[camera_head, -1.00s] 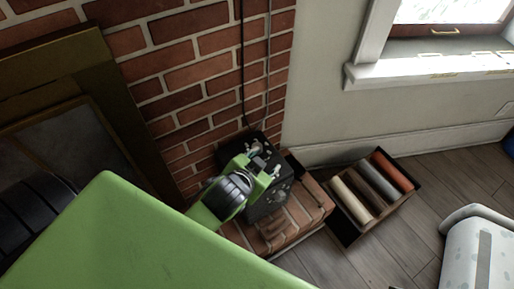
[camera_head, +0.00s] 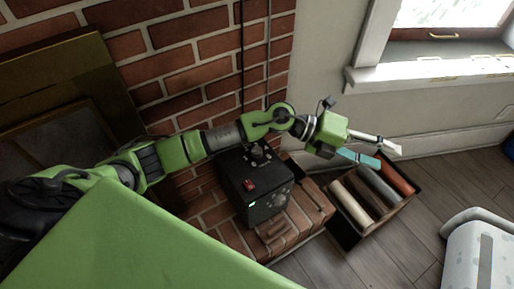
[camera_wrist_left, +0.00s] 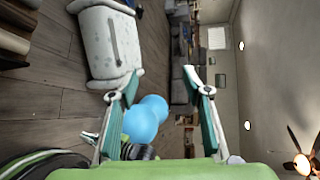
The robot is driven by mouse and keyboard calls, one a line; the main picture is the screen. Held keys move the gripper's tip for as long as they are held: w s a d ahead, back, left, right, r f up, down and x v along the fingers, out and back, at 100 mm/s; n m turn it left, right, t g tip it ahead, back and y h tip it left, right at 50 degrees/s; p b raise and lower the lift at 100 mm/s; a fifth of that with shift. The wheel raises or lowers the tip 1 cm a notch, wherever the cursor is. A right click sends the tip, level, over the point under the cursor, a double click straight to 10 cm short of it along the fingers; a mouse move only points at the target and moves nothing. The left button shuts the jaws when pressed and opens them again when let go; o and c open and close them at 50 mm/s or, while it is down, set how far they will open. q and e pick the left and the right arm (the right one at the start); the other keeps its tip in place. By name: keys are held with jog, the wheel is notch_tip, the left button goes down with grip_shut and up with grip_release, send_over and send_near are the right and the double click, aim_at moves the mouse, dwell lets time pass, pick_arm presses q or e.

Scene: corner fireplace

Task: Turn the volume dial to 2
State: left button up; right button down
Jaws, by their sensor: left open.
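A black box (camera_head: 240,172) with controls stands on the brick hearth ledge. Its top carries a red switch (camera_head: 250,184) and a silver knob-like part (camera_head: 260,154), partly near my arm. A small green light (camera_head: 252,204) glows on its front, beside several small round dials (camera_head: 277,200) too small to read. I cannot tell which one is the volume dial. My left gripper (camera_head: 386,156) is open and empty, right of the box and above the crate of rolls. In the left wrist view its two fingers (camera_wrist_left: 160,97) are spread apart with nothing held. My right gripper is out of view.
A dark crate (camera_head: 345,229) with several coloured rolls sits on the floor right of the hearth. A white rounded object (camera_head: 478,255) stands at the lower right. Blue ball-like shapes (camera_wrist_left: 142,122) show beyond the fingers. The brick wall (camera_head: 200,60) rises behind the box.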

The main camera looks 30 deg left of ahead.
pick_arm(q)
jog(key=w+a+f+m+g+y, duration=0.2)
jog(key=a+f+y, duration=0.3)
jog(key=a+f, duration=0.25)
jog(key=n+g+y, duration=0.2)
jog(key=y, duration=0.8)
send_near(257, 150)
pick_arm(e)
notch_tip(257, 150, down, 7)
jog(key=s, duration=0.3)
pick_arm(q)
notch_tip(257, 150, down, 8)
jog(key=shift+s+a+f+b, duration=0.1)
jog(key=shift+s+f+b, duration=0.1)
jog(key=shift+b, duration=0.8)
jog(key=shift+f, duration=0.35)
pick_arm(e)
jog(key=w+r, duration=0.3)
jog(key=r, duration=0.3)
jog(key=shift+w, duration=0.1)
pick_arm(q)
jog(key=shift+m, duration=0.3)
jog(key=c, duration=1.1)
